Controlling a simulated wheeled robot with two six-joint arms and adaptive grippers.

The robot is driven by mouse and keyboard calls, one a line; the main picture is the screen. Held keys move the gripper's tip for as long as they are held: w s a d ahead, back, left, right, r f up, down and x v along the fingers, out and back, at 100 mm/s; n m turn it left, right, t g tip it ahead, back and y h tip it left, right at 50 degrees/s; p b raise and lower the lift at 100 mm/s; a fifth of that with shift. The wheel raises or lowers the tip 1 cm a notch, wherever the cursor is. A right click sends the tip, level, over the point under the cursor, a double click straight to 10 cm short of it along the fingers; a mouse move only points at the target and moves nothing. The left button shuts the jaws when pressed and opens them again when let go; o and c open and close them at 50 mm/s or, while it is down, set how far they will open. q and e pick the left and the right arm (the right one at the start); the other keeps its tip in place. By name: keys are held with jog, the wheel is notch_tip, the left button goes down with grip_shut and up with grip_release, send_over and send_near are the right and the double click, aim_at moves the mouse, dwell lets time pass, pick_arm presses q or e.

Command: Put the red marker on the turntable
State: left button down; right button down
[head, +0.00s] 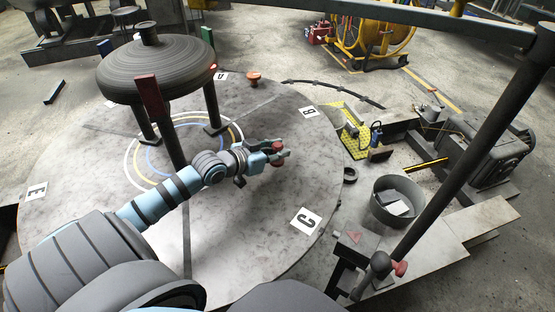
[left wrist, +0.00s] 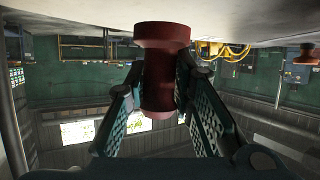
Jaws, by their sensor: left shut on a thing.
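The turntable (head: 255,215) is a large round grey plate with lettered cards and coloured rings. My left gripper (head: 279,154) is above its right part, between the C and B cards, and shut on the red marker (head: 277,146). In the left wrist view, the red marker (left wrist: 160,65) is a spool shape between the two fingers (left wrist: 158,100). Its wide end overlaps the pale surface at the top; I cannot tell if they touch. A second, orange-red marker (head: 253,78) stands at the turntable's far side. My right gripper is not visible.
A grey bucket (head: 397,201), a slanted dark pole (head: 455,140) and a yellow mat (head: 347,130) are to the right. The turntable around the gripper is clear.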

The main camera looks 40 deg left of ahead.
aim_at(272, 163)
pick_arm(q)
jog(key=shift+f+b, duration=0.7)
jog(key=shift+f, duration=1.2)
jog(key=shift+f, duration=0.1)
jog(key=c, duration=1.4)
grip_release()
jog(key=shift+s+r, duration=0.15)
jog(key=shift+r, duration=0.05)
jog(key=p+v, duration=1.1)
jog(key=shift+s+r, duration=0.1)
jog(key=shift+r, duration=0.15)
jog(key=shift+s, duration=0.25)
jog(key=shift+f, duration=0.2)
